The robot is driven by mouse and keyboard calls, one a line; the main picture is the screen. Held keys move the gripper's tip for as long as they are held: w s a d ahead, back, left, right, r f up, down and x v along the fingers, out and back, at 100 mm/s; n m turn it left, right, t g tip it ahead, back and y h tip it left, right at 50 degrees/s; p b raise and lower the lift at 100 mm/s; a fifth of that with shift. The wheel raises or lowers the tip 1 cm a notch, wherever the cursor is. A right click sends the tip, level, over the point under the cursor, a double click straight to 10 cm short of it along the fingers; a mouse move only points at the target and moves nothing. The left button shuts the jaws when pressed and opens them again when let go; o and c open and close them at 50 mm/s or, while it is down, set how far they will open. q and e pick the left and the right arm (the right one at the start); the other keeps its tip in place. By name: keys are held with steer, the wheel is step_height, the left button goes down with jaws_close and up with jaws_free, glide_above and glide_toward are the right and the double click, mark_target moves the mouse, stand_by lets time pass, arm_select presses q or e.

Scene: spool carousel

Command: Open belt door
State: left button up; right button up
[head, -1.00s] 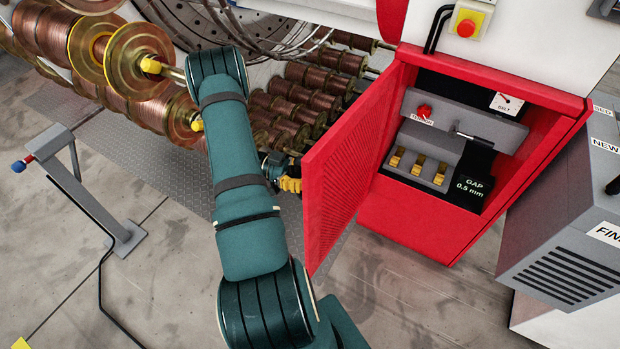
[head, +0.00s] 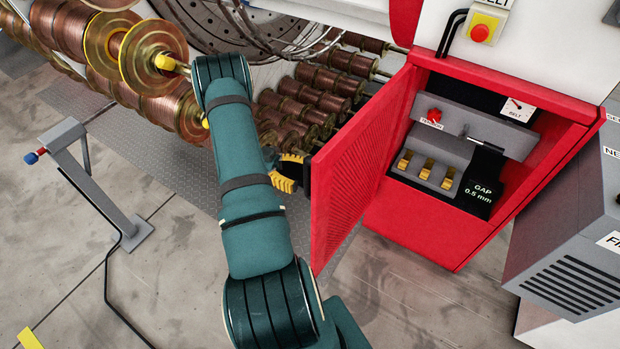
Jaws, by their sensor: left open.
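The red belt door (head: 345,175) stands swung wide open to the left of its red cabinet (head: 420,225). Inside the cabinet are a red knob (head: 434,115), a dial marked BELT (head: 517,110), several brass-coloured blocks (head: 427,168) and a black label reading GAP 0.5 mm (head: 482,190). My left gripper (head: 290,172) is at the outer left side of the door, near its free edge, partly hidden behind my left arm. Its yellow fingers are open. I cannot tell whether it touches the door. My right gripper is not in view.
Copper wire spools (head: 150,65) and a row of smaller spools (head: 325,85) stand behind my left arm. A grey post stand (head: 100,195) is at the left. A grey vented box (head: 575,230) is at the right. The floor before the door is clear.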

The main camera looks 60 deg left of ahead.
arm_select(q)
steer(key=shift+v, duration=1.4)
